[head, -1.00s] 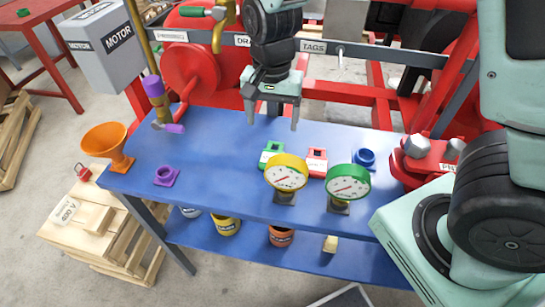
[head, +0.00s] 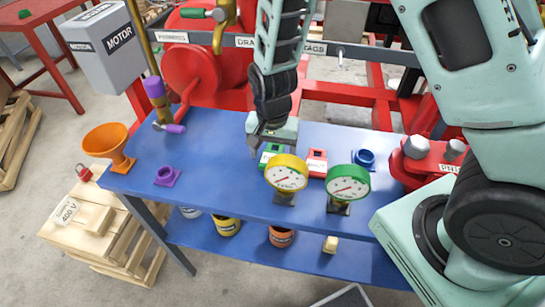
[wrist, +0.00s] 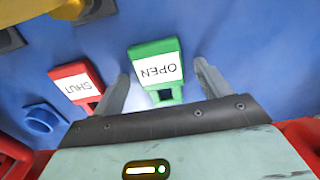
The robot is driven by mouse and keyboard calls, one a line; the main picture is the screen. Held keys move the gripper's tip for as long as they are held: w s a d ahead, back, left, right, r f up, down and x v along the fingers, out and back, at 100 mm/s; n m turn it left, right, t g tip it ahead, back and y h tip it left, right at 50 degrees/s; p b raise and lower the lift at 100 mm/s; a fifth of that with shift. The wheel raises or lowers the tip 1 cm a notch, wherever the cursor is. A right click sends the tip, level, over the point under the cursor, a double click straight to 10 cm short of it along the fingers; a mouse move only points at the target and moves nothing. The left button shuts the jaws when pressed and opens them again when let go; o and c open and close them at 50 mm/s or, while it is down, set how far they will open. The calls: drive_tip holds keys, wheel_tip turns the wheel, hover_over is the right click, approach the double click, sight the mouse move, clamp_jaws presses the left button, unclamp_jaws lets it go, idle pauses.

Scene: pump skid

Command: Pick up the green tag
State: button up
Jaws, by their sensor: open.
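The green tag (wrist: 157,68) lies on the blue table, its white label reading OPEN; in the head view the green tag (head: 268,154) shows behind the yellow gauge, partly hidden by my gripper. My gripper (head: 262,150) is low over the table at the tag. In the wrist view my gripper (wrist: 160,78) is open, with one finger on each side of the tag's lower end. Both fingers look apart from the tag.
A red tag (head: 317,162) reading SHUT lies to the right. A yellow gauge (head: 286,174) and a green gauge (head: 347,183) stand in front. A blue ring part (head: 365,159) sits farther right. The left part of the blue table (head: 215,160) is mostly clear.

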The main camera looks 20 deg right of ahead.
drive_tip(key=c, duration=1.1)
drive_tip(key=shift+o, duration=0.2)
drive_tip(key=shift+r, duration=0.15)
